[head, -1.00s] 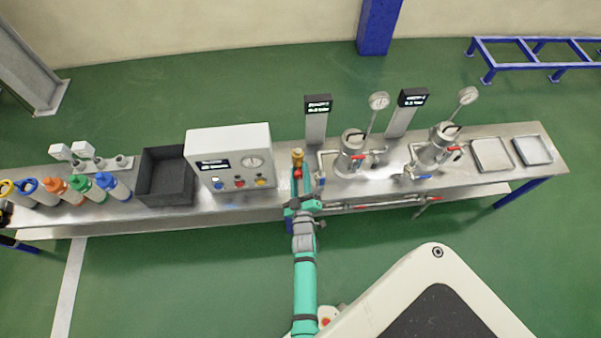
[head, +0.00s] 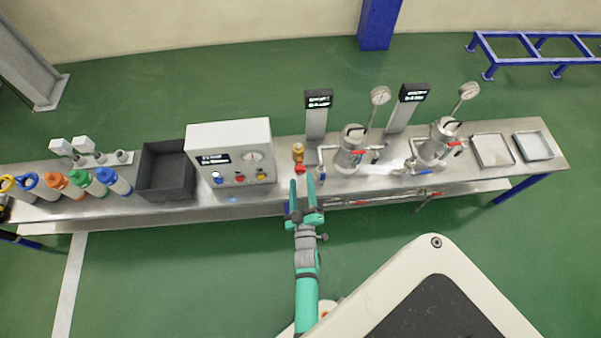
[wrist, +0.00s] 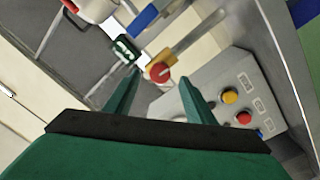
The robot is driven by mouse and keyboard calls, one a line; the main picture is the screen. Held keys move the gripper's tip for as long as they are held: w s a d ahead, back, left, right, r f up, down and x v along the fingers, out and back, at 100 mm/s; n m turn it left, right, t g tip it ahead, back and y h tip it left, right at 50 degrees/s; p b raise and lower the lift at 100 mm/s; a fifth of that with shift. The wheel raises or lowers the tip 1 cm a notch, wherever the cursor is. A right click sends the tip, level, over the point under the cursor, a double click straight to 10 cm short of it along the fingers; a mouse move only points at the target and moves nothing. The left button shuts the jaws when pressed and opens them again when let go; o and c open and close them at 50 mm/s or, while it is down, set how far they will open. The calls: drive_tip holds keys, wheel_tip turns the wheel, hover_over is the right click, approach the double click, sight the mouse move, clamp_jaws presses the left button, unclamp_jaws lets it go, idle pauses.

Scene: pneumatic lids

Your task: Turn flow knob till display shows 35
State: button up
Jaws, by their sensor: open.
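A brass valve (head: 298,150) with a red knob (head: 300,169) stands at the bench's front edge, right of the control box. I cannot read any label naming the flow knob. My gripper (head: 302,182) is open and empty just in front of the red knob. In the wrist view the red knob (wrist: 160,72) shows between and beyond the tips of my gripper (wrist: 161,80), apart from them. The control box (head: 228,135) has a dark display (head: 213,159); its text is too small to read. Two post displays (head: 319,98) (head: 414,92) are also lit but unreadable.
The control box has blue, red and yellow buttons. A black bin (head: 165,175) and several capped bottles stand to the left. Two steel vessels (head: 349,155) (head: 436,148) with gauges, and trays (head: 493,150), stand to the right. Pipes run along the front edge.

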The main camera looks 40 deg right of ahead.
drive_tip(key=shift+v, duration=2.2)
drive_tip(key=shift+s, duration=0.15)
drive_tip(key=shift+a, duration=0.15)
drive_tip(key=s+a+r+t+y, duration=0.1)
drive_tip(key=s+a+r+y, duration=0.2)
drive_tip(key=s+a, duration=0.35)
drive_tip(key=s+a+r+y, duration=0.2)
drive_tip(key=s+a+r, duration=0.15)
drive_tip(key=a, duration=0.65)
drive_tip(key=s+a+r+y, duration=0.2)
drive_tip(key=s+a+r, duration=0.2)
drive_tip(key=r, duration=0.2)
drive_tip(key=s+a+r+m+y, duration=0.1)
drive_tip(key=s+a+r+y, duration=0.2)
drive_tip(key=r, duration=0.3)
drive_tip(key=shift+s+a+r+g, duration=0.4)
drive_tip(key=shift+s+a, duration=0.2)
drive_tip(key=shift+s, duration=0.15)
